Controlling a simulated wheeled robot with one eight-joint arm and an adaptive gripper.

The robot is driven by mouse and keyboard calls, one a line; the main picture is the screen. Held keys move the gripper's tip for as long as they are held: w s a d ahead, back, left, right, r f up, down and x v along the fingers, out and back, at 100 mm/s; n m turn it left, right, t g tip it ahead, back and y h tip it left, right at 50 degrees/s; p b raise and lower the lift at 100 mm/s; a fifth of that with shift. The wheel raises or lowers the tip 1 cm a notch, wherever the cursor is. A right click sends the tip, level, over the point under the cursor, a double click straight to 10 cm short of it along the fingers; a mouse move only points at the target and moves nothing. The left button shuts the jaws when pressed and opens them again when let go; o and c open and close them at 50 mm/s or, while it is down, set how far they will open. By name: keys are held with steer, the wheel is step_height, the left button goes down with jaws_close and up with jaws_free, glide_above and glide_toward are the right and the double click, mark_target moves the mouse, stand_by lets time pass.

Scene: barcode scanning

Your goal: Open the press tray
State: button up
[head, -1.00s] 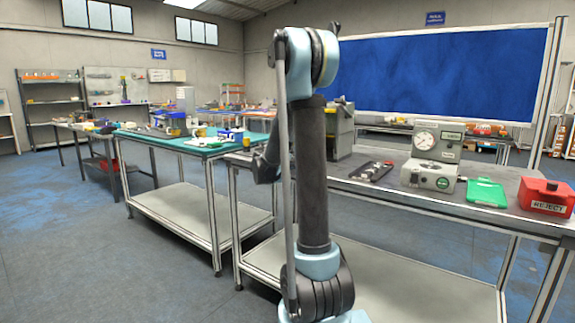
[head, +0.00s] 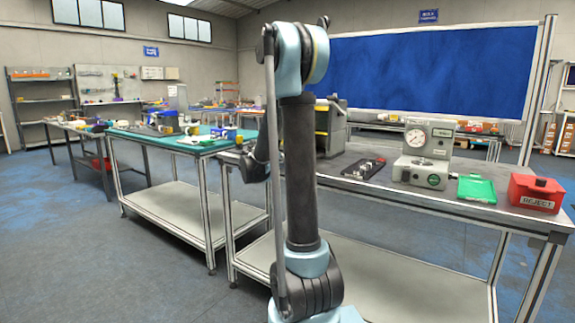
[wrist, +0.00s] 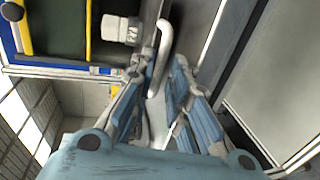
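The dark machine with yellow edges (head: 331,127) stands on the near bench, just behind my arm in the head view; it looks like the press. In the wrist view, a dark panel framed in yellow and blue (wrist: 57,28) fills the upper left. A pale curved bar handle (wrist: 163,45) runs down from the top centre between the fingers of my gripper (wrist: 166,72). The fingers are apart; I cannot tell whether either touches the handle. The tray itself is not clearly seen.
A gauge tester (head: 425,153), a dark fixture (head: 363,168), a green tray (head: 476,188) and a red reject bin (head: 536,192) sit along the bench to the right. A white labelled block (wrist: 121,30) is near the handle. The floor at left is clear.

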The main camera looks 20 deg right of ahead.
steer(key=v, duration=1.1)
steer(key=s+d+f+m+g+y, duration=0.25)
steer(key=s+f, duration=0.25)
steer(key=s, duration=0.5)
steer(key=s+d+f+m+g+y, duration=0.2)
steer(key=s+f+g+y, duration=0.15)
steer(key=s, duration=0.65)
steer(key=s+a+f+m+g+y, duration=0.1)
steer(key=s+a+f+y, duration=0.2)
steer(key=s, duration=0.6)
steer(key=s+a+f+m+y, duration=0.2)
steer(key=s+a+f+y, duration=0.1)
steer(key=s+a+f, duration=0.2)
steer(key=s+f, duration=0.2)
steer(key=s, duration=0.1)
steer(key=shift+s+a+f+g, duration=0.25)
steer(key=shift+s+f+g, duration=0.05)
steer(key=shift+s+g, duration=0.1)
